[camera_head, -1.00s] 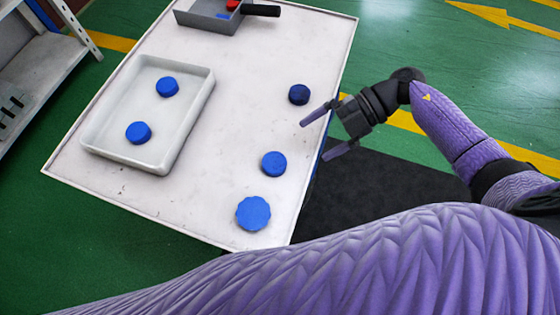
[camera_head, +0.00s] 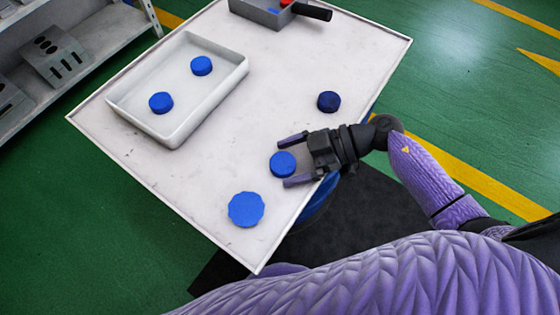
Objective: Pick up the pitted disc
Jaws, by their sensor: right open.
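Three blue discs lie on the white table (camera_head: 215,190) outside the tray: a darker, mottled disc (camera_head: 328,101) at the right, a plain round disc (camera_head: 282,164) in the middle, and a larger disc with a scalloped rim (camera_head: 245,209) nearest me. Pits are too small to make out for certain; the darker disc has the most uneven surface. My right gripper (camera_head: 284,162) is open, its two fingers on either side of the plain middle disc. I cannot tell whether they touch it. My left gripper is not in view.
A shallow white tray (camera_head: 222,96) at the left holds two blue discs, one farther (camera_head: 202,66) and one nearer (camera_head: 161,102). A grey box (camera_head: 258,14) with a black handle stands at the far edge. A shelf (camera_head: 85,58) is at the upper left.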

